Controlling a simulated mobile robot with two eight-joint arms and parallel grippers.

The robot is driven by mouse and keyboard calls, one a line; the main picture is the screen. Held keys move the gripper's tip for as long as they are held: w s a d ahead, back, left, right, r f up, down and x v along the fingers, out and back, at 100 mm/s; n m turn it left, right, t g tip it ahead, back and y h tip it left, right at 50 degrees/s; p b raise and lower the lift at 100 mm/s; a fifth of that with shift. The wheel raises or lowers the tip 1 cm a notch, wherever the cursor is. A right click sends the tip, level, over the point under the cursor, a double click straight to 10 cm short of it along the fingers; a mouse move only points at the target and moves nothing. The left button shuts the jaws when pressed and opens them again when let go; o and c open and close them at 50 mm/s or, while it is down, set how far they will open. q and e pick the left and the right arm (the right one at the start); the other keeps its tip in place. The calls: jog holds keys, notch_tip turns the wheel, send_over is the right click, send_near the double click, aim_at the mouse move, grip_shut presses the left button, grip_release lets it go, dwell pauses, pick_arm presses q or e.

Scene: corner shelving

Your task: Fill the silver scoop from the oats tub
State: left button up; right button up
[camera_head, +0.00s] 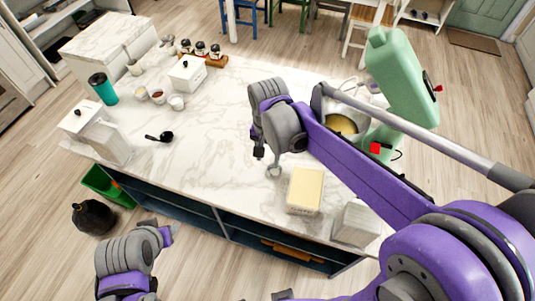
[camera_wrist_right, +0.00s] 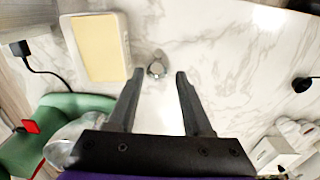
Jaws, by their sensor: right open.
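The silver scoop (camera_head: 274,171) is a small shiny round thing on the marble counter, left of a tub. In the right wrist view the scoop (camera_wrist_right: 156,68) lies between and just beyond the fingertips, beside the tub. The tub (camera_head: 306,188) is a white box filled to near its rim with something pale yellow, likely the oats. The tub (camera_wrist_right: 97,47) is also in the right wrist view, upper left. My right gripper (camera_wrist_right: 159,74) is open and empty, pointing down over the scoop. My left gripper (camera_head: 168,234) is low at the left, off the counter; its fingers are unclear.
A green stand mixer (camera_head: 402,85) with a bowl stands right, partly behind my right arm. A black spoon (camera_head: 160,136), small bowls (camera_head: 157,96) and a teal cup (camera_head: 103,88) are left. The counter's middle is clear.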

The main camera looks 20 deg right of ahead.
jog(key=shift+s+f, duration=0.2)
jog(key=shift+f, duration=0.35)
notch_tip(320, 180, down, 6)
jog(key=b, duration=0.4)
jog(key=shift+s+f, duration=0.15)
jog(key=shift+f, duration=0.1)
pick_arm(q)
notch_tip(320, 180, down, 6)
jog(key=s, duration=0.2)
jog(key=shift+s, duration=0.35)
jog(key=shift+r, duration=0.15)
pick_arm(e)
jog(key=shift+c, duration=0.6)
grip_shut()
jog(key=shift+r, duration=0.15)
pick_arm(q)
jog(key=shift+w+r+p, duration=0.25)
jog(key=shift+r+p, duration=0.2)
jog(key=shift+r, duration=0.15)
jog(key=shift+w+r+p, duration=0.2)
jog(key=shift+r+p, duration=0.3)
jog(key=shift+r, duration=0.15)
jog(key=shift+w+r+p, duration=0.25)
jog(key=shift+r+p, duration=0.2)
jog(key=shift+r, duration=0.15)
pick_arm(e)
jog(key=shift+r, duration=2.4)
